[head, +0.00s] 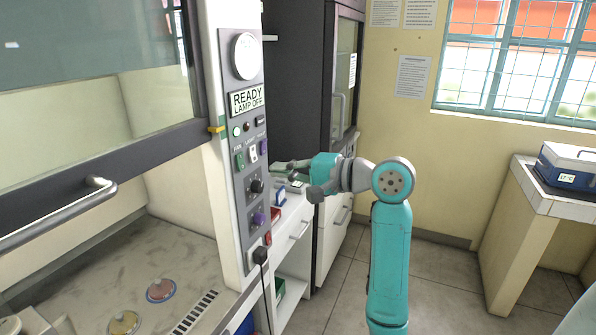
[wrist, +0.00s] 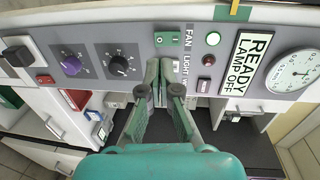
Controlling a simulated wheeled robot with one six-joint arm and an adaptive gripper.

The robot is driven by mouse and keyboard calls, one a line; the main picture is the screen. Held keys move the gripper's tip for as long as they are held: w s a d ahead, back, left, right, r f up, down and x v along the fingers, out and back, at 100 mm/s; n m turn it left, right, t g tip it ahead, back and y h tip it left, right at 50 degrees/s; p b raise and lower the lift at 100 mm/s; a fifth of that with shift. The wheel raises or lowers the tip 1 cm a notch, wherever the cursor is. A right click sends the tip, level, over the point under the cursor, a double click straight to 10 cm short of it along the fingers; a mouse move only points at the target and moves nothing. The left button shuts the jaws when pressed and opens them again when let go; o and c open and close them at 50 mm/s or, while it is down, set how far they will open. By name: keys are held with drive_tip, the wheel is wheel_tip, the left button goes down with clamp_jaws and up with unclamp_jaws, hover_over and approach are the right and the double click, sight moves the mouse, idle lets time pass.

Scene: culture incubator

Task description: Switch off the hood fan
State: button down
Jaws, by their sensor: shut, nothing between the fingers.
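The hood's control panel (head: 247,185) stands upright at the right of the hood. The green fan switch (head: 240,160) is on it. In the wrist view the green switch (wrist: 166,40) sits beside the "FAN" label (wrist: 188,38); its rocker position is too small to tell. My gripper (head: 290,166) is to the right of the panel, fingers pointing towards it. In the wrist view my gripper (wrist: 166,66) is shut and empty, its tips just below the green switch in the picture, over the light switch area, which they partly hide. I cannot tell whether they touch the panel.
The panel also carries a black knob (wrist: 118,64), a purple knob (wrist: 71,66), a green lamp (wrist: 213,39), a gauge (wrist: 292,71) and a "READY LAMP OFF" sign (head: 247,100). A white counter (head: 296,222) with small boxes lies below my gripper. A dark cabinet (head: 300,80) stands behind.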

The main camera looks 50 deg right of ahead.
sight(243, 168)
drive_tip(key=x, duration=0.7)
drive_tip(key=shift+w, duration=0.3)
drive_tip(key=shift+w+a+f, duration=0.1)
drive_tip(key=shift+w+f, duration=0.05)
drive_tip(key=shift+w, duration=0.05)
